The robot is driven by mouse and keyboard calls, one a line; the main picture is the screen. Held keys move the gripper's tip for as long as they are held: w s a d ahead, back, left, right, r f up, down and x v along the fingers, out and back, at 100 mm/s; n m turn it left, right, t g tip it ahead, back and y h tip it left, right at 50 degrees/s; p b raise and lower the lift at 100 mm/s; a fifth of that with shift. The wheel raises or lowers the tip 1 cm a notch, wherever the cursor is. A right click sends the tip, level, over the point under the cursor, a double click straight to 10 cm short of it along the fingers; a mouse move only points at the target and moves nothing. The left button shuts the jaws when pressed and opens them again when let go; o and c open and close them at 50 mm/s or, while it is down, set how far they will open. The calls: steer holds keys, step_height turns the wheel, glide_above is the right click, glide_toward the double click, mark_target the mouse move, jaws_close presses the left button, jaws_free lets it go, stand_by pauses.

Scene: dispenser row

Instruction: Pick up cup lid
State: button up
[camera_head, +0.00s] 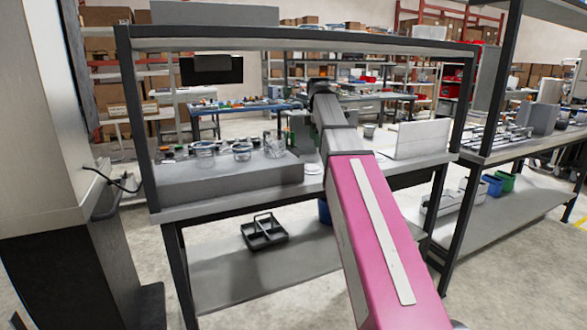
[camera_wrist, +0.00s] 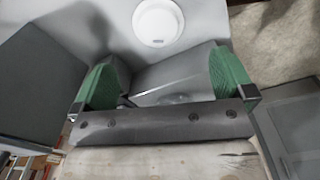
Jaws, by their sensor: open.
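A round white cup lid (camera_wrist: 158,22) lies flat on the grey table, at the top of the wrist view.
A long grey block (camera_head: 230,180) carries several clear cups and jars on the left. A white panel (camera_head: 422,139) stands on the right of the table. An overhead shelf (camera_head: 300,44) and its posts frame the table. A black caddy (camera_head: 264,231) sits on the lower shelf.

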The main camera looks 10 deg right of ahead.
glide_above(313, 167)
steer(key=f, duration=0.5)
steer(key=shift+s+d, duration=0.2)
steer(key=shift+d, duration=0.1)
steer(key=shift+w+a+f, duration=0.1)
steer(key=shift+a+f, duration=0.05)
steer(key=shift+f, duration=1.3)
steer(key=shift+w+a+f, duration=0.1)
steer(key=shift+f, duration=1.35)
steer(key=c, duration=0.7)
